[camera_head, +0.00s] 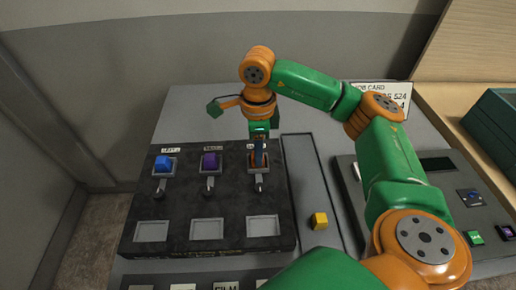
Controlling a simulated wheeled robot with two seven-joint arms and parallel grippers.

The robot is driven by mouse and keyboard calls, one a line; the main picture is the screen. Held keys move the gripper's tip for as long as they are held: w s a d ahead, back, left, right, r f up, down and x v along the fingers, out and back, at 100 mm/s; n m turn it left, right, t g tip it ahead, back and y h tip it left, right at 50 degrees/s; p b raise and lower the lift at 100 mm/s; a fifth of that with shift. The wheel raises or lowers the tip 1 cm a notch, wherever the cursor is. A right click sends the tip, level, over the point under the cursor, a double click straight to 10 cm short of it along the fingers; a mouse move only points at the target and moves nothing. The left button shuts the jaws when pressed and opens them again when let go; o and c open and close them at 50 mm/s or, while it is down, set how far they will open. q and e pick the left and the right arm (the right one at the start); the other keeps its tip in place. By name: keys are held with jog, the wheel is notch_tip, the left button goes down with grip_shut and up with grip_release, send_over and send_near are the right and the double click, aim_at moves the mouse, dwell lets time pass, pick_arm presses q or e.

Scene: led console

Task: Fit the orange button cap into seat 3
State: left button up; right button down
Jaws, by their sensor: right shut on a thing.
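The dark console (180,198) has a back row of three seats. A blue cap (163,165) sits in the left seat and a purple cap (210,161) in the middle one. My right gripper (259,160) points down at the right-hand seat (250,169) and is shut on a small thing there. Only a little orange shows between the fingers, so the orange button cap is mostly hidden. I cannot tell whether it is inside the seat or just above it. My left gripper is not in view.
A yellow cube (319,220) lies on the grey strip right of the console. Small levers and three pale empty panels (206,231) lie in front of the seats. A dark panel (470,197) with coloured buttons is at the right. A partly covered job card (397,92) stands behind.

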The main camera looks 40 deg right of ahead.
jog(key=shift+c, duration=2.3)
grip_release()
notch_tip(320, 180, up, 7)
jog(key=shift+r, duration=0.1)
